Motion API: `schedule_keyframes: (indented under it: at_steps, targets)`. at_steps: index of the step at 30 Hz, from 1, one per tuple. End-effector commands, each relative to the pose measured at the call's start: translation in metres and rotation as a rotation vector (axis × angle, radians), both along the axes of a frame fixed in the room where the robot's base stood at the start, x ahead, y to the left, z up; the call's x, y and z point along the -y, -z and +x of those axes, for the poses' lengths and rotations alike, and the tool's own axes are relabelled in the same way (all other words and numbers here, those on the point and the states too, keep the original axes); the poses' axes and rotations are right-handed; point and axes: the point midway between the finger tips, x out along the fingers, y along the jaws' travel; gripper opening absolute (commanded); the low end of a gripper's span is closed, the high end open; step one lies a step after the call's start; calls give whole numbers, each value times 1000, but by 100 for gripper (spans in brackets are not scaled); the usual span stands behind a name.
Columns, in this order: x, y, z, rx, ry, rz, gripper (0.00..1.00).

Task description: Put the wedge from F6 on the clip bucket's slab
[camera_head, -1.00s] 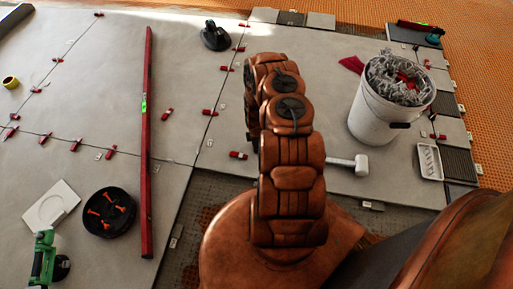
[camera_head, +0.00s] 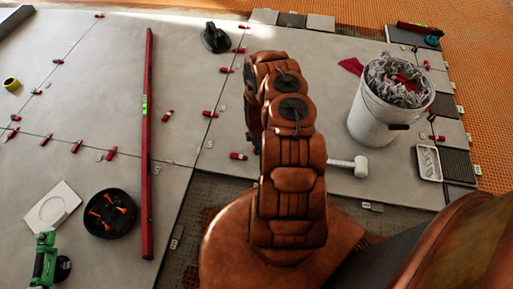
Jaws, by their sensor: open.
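The clip bucket (camera_head: 372,122) is white and filled with grey clips, with a few red pieces on top. It stands upright on a light grey slab (camera_head: 335,110) at the right. Several red wedges lie along the slab joints, among them one wedge (camera_head: 167,116) right of the long level, one (camera_head: 210,114) on the middle joint and one (camera_head: 238,156) beside my arm. I cannot read any label showing which is F6. My arm rises through the middle of the view; its gripper is hidden behind the arm links.
A long red level (camera_head: 148,190) lies left of my arm. A black round tray (camera_head: 110,213), a green tool (camera_head: 45,262), a black suction cup (camera_head: 215,38) and a white mallet (camera_head: 350,166) lie around. Bare slab shows between the level and the suction cup.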

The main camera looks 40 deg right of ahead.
Motion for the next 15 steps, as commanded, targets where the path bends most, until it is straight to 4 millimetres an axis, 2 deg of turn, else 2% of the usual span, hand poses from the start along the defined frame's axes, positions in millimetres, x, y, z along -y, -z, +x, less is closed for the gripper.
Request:
schedule_keyframes:
  at_steps: [1,6,15]
  targets:
    - [1,-16,0,1,-1,-2,46]
    - [2,-50,2,3,-1,-4,46]
    - [0,-90,0,-1,0,-1,46]
